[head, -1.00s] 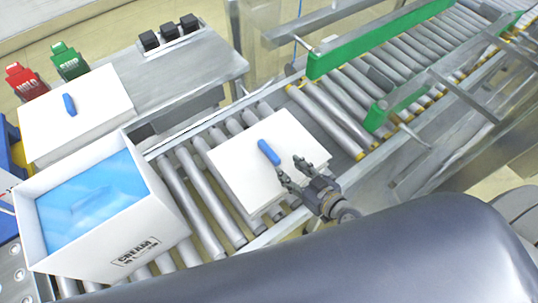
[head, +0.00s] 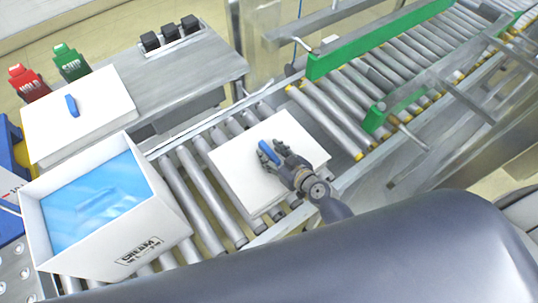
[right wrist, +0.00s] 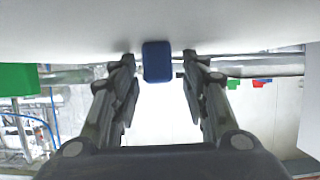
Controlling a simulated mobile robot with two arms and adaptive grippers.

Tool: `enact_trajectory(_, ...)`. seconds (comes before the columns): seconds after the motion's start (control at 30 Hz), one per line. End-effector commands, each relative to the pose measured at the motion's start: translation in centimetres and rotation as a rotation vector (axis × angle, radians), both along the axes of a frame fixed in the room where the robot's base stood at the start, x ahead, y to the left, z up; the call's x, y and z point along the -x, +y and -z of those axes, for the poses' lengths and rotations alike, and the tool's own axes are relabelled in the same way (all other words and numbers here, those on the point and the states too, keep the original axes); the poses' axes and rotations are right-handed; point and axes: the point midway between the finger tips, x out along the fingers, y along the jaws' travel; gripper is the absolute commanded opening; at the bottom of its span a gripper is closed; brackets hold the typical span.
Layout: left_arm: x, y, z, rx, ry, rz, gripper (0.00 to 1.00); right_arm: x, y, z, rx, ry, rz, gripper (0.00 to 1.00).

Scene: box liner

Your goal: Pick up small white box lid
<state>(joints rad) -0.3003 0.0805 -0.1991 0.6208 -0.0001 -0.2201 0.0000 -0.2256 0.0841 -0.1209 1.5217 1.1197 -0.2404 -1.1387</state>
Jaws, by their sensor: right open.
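A flat white box lid (head: 235,172) with a blue handle (head: 268,152) lies on the conveyor rollers in the head view. My right gripper (head: 271,157) is over this lid, fingers open at the handle. In the right wrist view, the blue handle (right wrist: 157,62) stands between the two fingertips of the gripper (right wrist: 159,64), with a gap on each side. The lid's white surface (right wrist: 80,25) fills the top of that view. My left gripper is in neither view.
A white open box (head: 170,215) lined with blue film stands on the rollers at left. Another white lid (head: 100,110) with a blue handle lies on the side table. A green rail (head: 380,40) borders the conveyor at the upper right.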

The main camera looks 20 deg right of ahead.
Motion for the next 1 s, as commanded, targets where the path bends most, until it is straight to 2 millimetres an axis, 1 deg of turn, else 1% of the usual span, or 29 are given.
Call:
enact_trajectory(0.23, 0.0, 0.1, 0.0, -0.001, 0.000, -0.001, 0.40, -0.1, 0.1, 0.1, 0.000, 0.000, 0.000, 0.42)
enact_trajectory(0.27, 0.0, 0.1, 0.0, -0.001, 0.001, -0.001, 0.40, -0.1, 0.1, 0.1, 0.000, 0.000, 0.000, 0.37)
enact_trajectory(0.3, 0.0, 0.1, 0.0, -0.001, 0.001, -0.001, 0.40, -0.1, 0.1, 0.1, 0.000, 0.000, 0.000, 0.28)
enact_trajectory(0.37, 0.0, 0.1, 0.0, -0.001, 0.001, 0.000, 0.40, -0.1, 0.1, 0.1, 0.000, 0.000, 0.000, 0.14)
enact_trajectory(0.4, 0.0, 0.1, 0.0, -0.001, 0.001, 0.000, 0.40, -0.1, 0.0, 0.1, 0.000, 0.000, 0.000, 0.05)
enact_trajectory(0.43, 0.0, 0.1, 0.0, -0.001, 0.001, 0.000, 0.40, -0.1, 0.0, 0.1, 0.000, 0.000, 0.000, 0.00)
enact_trajectory(0.8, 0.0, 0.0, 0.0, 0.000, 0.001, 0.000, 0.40, -0.1, 0.0, 0.0, 0.000, -0.001, 0.000, 0.00)
enact_trajectory(1.0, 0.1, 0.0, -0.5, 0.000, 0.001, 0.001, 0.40, -0.1, 0.1, -0.9, -0.001, -0.002, -0.001, 0.00)
